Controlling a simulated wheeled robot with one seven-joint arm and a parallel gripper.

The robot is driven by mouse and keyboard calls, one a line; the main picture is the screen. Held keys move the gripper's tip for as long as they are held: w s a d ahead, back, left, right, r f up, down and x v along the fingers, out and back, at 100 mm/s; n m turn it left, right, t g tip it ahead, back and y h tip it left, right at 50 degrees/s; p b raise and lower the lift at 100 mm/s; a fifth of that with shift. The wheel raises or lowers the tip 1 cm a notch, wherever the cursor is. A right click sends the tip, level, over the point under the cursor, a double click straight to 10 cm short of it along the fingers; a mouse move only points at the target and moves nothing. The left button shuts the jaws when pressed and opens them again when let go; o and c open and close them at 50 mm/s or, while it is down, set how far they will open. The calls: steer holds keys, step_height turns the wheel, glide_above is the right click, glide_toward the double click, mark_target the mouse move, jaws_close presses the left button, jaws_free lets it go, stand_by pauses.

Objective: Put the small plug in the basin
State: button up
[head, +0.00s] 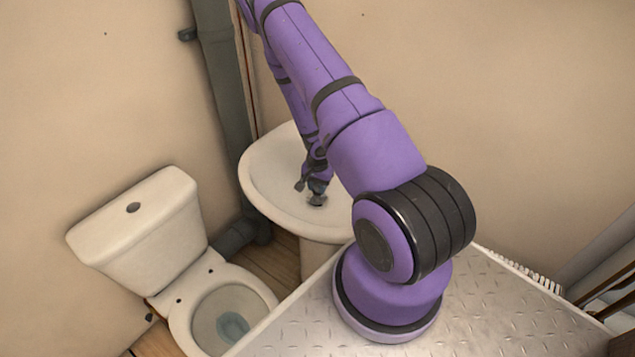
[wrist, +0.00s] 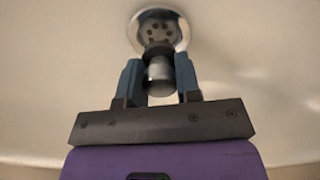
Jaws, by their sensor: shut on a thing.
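The white basin (head: 262,178) stands against the wall in the head view, and its pale inside (wrist: 60,60) fills the wrist view. My gripper (head: 312,186) is low inside the basin, close to its bottom. In the wrist view my gripper (wrist: 158,66) has its two blue-grey fingers on either side of the small plug (wrist: 160,73), a short grey metal cylinder with a darker end. The round metal drain (wrist: 163,27) with dark holes shows just beyond the plug. I cannot tell whether the plug touches the basin.
A white toilet (head: 150,225) with an open bowl stands left of the basin. A thick grey pipe (head: 225,85) runs down the wall behind it. My purple arm hides the basin's right side in the head view.

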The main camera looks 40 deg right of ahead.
steer(key=shift+f, duration=1.65)
steer(key=o, duration=1)
step_height(320, 180, up, 11)
steer(key=shift+f, duration=0.1)
steer(key=shift+s, duration=0.1)
